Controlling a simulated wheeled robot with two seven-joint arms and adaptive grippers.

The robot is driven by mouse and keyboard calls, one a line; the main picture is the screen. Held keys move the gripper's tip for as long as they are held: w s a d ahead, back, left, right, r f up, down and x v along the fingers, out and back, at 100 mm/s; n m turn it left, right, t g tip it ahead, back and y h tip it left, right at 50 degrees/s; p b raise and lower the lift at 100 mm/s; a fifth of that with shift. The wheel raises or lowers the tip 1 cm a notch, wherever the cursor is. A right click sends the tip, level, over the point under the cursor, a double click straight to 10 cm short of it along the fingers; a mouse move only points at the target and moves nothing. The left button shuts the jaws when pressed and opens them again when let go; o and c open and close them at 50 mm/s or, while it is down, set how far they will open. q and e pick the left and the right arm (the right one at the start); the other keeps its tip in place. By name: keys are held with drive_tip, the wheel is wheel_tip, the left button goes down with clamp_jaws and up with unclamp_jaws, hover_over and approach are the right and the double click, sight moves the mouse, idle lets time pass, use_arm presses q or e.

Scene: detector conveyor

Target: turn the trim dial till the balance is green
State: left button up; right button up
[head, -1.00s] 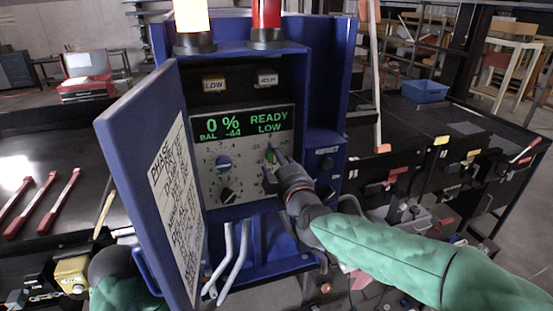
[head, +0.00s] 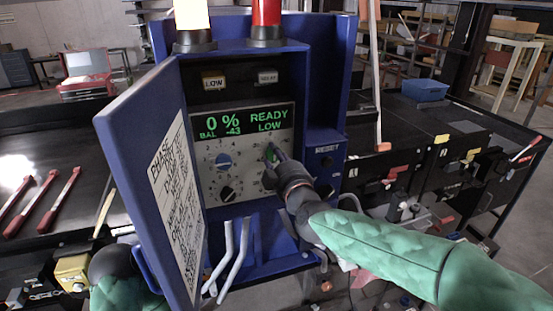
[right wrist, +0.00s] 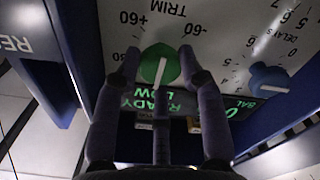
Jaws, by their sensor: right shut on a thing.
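In the head view the dial (head: 268,153) is partly hidden by my right gripper (head: 275,160). The display (head: 242,122) reads 0 %, BAL -43, READY and LOW in green letters on black. My left arm shows at the lower left, but its gripper is hidden behind the open cabinet door.
The blue cabinet door (head: 150,170) stands open to the left with a printed sheet on it. A blue knob (head: 223,161) and a black knob (head: 228,194) sit left of the dial. A RESET control is on the cabinet's right side. Red-handled tools (head: 58,200) lie on the left bench.

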drive_tip(key=m+b, duration=0.6)
drive_tip(key=m, duration=0.9)
drive_tip(key=shift+f, duration=0.2)
drive_tip(key=shift+r+m+b, duration=0.1)
drive_tip(key=shift+m+b, duration=0.65)
drive_tip(key=shift+m, duration=1.35)
drive_tip(key=o, duration=1.1)
drive_tip(key=shift+o, duration=0.2)
drive_tip(key=shift+r, duration=0.1)
